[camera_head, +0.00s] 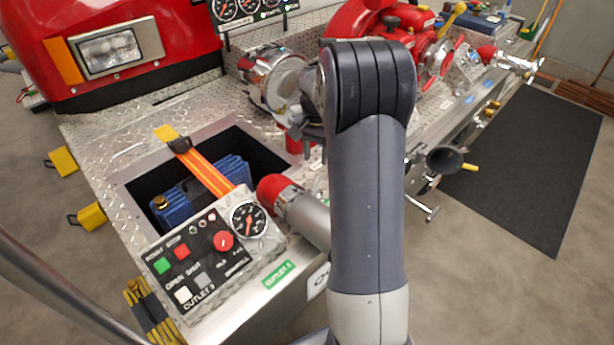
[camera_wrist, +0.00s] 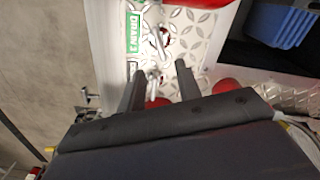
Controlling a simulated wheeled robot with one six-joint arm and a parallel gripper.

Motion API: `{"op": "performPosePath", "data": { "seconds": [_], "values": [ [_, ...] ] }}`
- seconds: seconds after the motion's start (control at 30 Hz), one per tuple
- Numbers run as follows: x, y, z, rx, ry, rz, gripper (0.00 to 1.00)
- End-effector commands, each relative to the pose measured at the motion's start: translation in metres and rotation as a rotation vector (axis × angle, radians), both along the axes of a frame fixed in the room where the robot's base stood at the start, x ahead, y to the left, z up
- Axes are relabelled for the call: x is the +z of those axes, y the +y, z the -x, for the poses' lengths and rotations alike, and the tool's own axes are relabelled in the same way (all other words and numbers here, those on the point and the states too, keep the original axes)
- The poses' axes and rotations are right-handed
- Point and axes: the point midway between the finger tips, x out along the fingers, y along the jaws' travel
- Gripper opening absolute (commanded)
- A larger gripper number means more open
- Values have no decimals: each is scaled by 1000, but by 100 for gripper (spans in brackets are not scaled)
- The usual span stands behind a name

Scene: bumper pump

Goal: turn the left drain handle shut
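In the wrist view my gripper (camera_wrist: 159,68) is open, its two dark fingers apart with no object clamped between them. A small silver handle (camera_wrist: 153,76) shows in the gap between the fingertips, near the tread-plate panel. A second silver handle (camera_wrist: 160,40) is on the panel farther up the picture, beside a green label reading DRAIN 3 (camera_wrist: 132,45). I cannot tell for certain which is the left drain handle. I cannot tell whether a finger touches the nearer handle. In the head view my arm hides the gripper and these handles.
Red caps (camera_wrist: 225,87) lie close to the right finger.

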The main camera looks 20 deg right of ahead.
Motion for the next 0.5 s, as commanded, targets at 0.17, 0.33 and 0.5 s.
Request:
{"op": "performPosePath", "data": {
  "seconds": [0.17, 0.33, 0.5],
  "values": [
    [-29, 1, 1, 1, 5, -2, 33],
    [-62, 1, 1, 2, 4, -1, 33],
    [-87, 1, 1, 2, 2, -1, 33]
  ]
}}
